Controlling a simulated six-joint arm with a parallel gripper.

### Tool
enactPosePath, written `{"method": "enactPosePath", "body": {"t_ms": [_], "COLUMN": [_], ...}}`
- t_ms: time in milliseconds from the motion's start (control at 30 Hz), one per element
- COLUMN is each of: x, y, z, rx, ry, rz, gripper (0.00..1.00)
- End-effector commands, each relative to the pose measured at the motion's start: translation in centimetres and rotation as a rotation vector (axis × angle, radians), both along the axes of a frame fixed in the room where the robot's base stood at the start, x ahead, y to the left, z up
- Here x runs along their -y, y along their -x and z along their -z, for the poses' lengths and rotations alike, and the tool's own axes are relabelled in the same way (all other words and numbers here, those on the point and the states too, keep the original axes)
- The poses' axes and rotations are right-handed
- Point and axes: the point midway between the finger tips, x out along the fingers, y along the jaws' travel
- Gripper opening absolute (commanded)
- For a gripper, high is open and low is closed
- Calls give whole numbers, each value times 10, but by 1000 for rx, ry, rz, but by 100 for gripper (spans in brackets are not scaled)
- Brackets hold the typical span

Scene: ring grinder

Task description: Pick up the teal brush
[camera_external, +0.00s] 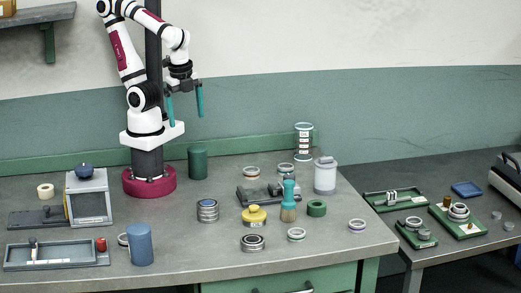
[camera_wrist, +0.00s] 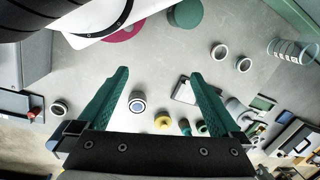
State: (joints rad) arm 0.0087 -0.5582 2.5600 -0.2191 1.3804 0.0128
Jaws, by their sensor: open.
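The teal brush (camera_external: 289,189) stands upright on the grey bench, with its teal handle up and tan bristles down. In the wrist view the brush (camera_wrist: 185,127) appears small, near the lower middle, close to the right finger. My gripper (camera_external: 185,104) is open and empty, raised high above the back of the bench, to the left of the brush and well apart from it. Its two teal fingers spread wide in the wrist view (camera_wrist: 158,75).
A blue cylinder (camera_external: 140,245) is at front left.

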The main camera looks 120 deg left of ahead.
Motion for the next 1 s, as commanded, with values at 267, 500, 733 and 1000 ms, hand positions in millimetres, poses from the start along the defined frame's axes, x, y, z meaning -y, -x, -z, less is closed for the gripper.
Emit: {"method": "enactPosePath", "body": {"t_ms": [267,500,733,1000], "x": [0,0,0,-110], "y": [0,0,-1,-139], "z": [0,0,0,24], "rx": [0,0,1,363], "ry": [0,0,-2,-208], "rz": [0,0,-1,-43], "gripper": [100,69,69,69]}}
